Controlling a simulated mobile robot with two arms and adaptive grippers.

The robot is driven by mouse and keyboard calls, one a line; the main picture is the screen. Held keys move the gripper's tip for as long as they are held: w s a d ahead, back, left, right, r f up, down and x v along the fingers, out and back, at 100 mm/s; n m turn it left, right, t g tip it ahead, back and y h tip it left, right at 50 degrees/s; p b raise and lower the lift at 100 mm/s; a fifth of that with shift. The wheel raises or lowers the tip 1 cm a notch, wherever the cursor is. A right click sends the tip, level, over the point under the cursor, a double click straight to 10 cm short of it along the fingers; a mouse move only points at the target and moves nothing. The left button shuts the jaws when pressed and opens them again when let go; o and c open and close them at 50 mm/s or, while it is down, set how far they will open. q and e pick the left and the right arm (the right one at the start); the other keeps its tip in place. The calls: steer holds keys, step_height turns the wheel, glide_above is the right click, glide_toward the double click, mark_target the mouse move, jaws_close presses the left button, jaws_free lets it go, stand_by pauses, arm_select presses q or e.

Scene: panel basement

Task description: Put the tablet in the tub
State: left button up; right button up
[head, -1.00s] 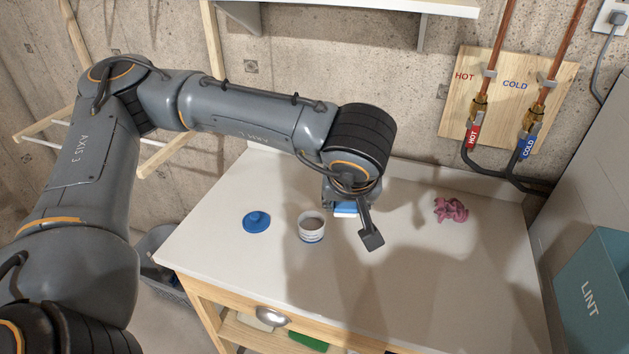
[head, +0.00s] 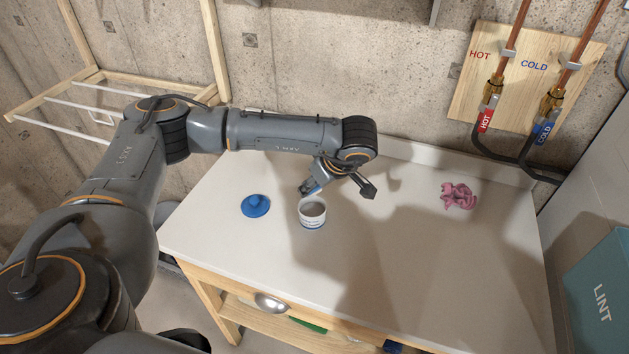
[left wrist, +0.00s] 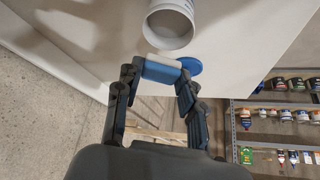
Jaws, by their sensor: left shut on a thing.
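The tub (head: 312,216) is a small white round pot with a blue band, open at the top, upright on the white counter. It also shows at the top of the left wrist view (left wrist: 168,28), its mouth facing the camera. My left gripper (head: 307,188) is just behind the tub's rim in the head view. In the left wrist view, its fingers (left wrist: 158,78) are shut on the tablet (left wrist: 162,71), a small blue and white block, close to the tub's mouth but outside it. In the head view the tablet is hard to make out. My right gripper is not in view.
A blue round lid with a knob (head: 256,205) lies left of the tub. A crumpled pink cloth (head: 458,196) lies at the counter's right. HOT and COLD pipes (head: 492,95) are on the back wall. A teal LINT bin (head: 600,290) stands right. The counter's middle right is clear.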

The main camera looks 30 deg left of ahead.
mark_target(315, 214)
arm_select(q)
steer(key=shift+f, duration=0.5)
steer(key=shift+f+b, duration=0.3)
steer(key=shift+b, duration=0.05)
steer(key=shift+f+b, duration=1.2)
steer(key=shift+f, duration=0.35)
steer(key=o, duration=1)
steer(key=shift+o, duration=0.2)
steer(key=shift+r, duration=0.15)
